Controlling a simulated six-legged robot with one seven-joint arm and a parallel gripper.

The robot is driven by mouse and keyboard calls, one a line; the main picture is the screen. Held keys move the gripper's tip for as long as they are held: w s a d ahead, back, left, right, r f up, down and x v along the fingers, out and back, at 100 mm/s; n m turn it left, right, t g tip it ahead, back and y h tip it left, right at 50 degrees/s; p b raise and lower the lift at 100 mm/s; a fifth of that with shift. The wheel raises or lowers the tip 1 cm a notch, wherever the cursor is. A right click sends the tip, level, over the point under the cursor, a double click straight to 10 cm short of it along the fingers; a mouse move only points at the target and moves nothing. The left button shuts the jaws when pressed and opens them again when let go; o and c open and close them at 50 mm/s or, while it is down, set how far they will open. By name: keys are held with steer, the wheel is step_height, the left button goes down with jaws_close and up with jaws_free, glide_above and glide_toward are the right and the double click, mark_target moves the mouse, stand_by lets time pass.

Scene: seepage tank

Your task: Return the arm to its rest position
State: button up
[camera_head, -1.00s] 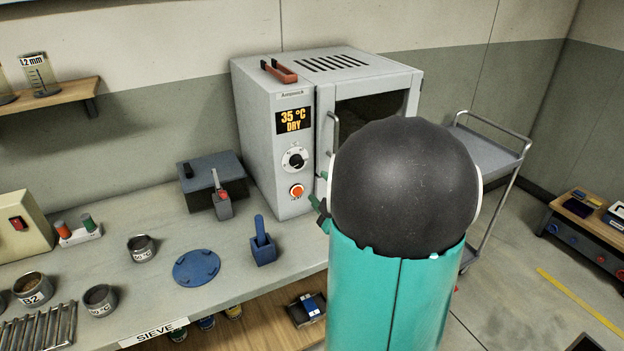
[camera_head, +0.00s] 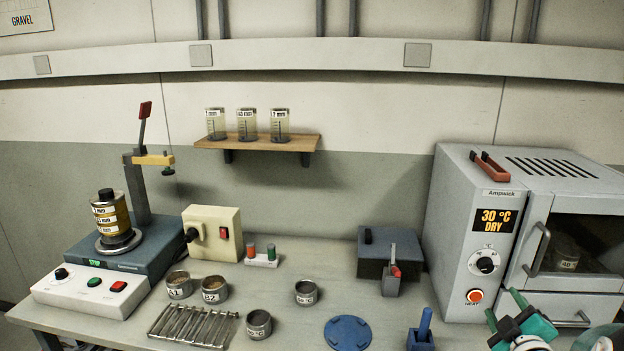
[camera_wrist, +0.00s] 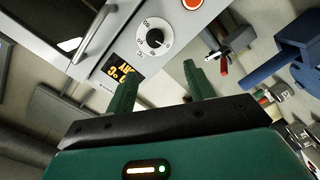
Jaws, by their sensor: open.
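My gripper (camera_head: 506,312) is at the lower right of the head view, in front of the oven (camera_head: 470,230). Its green fingers also show in the wrist view (camera_wrist: 160,85), spread apart with nothing between them. In the wrist view the oven's dial (camera_wrist: 153,38) and display (camera_wrist: 124,70) lie just beyond the fingers. The oven display reads 30 °C DRY in the head view. The oven door is shut, and a small tin (camera_head: 566,259) shows through its window. Most of my arm is outside the head view.
A blue holder (camera_head: 421,338) stands on the bench close left of my gripper. A blue round plate (camera_head: 349,333), a grey box (camera_head: 385,252) and several tins are further left. A sieve shaker (camera_head: 130,255) stands at the far left. Red-handled tongs (camera_head: 490,167) lie on the oven.

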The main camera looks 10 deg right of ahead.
steer(key=a+r+m+g+y, duration=0.1)
steer(key=a+r+m+g, duration=0.15)
steer(key=a, duration=0.55)
steer(key=a+r+m+g+y, duration=0.1)
steer(key=a+m+g, duration=0.2)
steer(key=a, duration=0.4)
steer(key=s+a+m+g+y, duration=0.2)
steer(key=s+a+g, duration=0.3)
steer(key=s+a, duration=0.7)
steer(key=a+y, duration=0.1)
steer(key=a, duration=0.3)
steer(key=shift+s+a+y, duration=0.25)
steer(key=shift+s+y, duration=0.05)
steer(key=c, duration=0.3)
steer(key=shift+d, duration=0.1)
steer(key=shift+c, duration=0.3)
steer(key=shift+m, duration=0.25)
